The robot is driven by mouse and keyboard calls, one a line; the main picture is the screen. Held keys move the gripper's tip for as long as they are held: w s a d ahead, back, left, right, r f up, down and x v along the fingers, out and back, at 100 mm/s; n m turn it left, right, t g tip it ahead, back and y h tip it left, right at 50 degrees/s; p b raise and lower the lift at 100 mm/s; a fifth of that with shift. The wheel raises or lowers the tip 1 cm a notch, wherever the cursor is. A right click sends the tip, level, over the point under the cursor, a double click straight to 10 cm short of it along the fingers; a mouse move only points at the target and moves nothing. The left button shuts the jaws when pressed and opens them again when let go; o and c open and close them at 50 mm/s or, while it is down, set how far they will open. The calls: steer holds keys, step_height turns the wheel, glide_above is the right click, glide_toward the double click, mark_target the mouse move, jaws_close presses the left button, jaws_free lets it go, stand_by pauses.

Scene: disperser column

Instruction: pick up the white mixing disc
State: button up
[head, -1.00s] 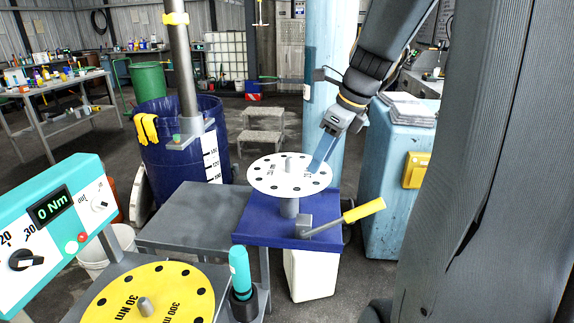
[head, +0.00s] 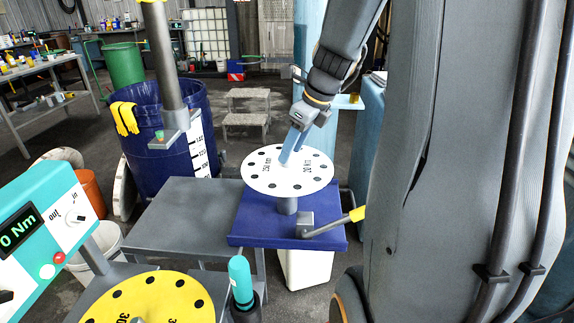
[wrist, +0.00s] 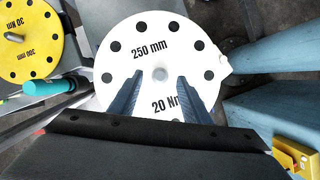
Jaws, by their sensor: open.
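The white mixing disc (head: 262,172) lies flat on a grey post above a blue stand (head: 325,232). It has a ring of dark holes and black lettering, with a short pale hub at its centre. In the wrist view the disc (wrist: 125,75) reads "250 mm" and "20 Nm", and its hub (wrist: 160,73) shows between the fingertips. My gripper (head: 290,160) is open, with its blue fingers reaching down over the disc's middle. In the wrist view my gripper (wrist: 160,78) has one finger on either side of the hub. I cannot tell whether the fingers touch it.
A yellow disc (head: 165,295) sits at the front, beside a teal torque display (head: 45,220) and a teal-handled tool (head: 240,280). A yellow-tipped lever (head: 335,224) is on the blue stand. A grey table (head: 185,215) is clear at left. A blue drum (head: 150,145) stands behind.

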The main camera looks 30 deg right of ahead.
steer(key=shift+x, duration=1.1)
jaws_close()
steer(key=shift+r, duration=0.1)
step_height(320, 180, up, 10)
steer(key=shift+f+b, duration=0.1)
steer(key=shift+b, duration=0.2)
steer(key=shift+s, duration=0.15)
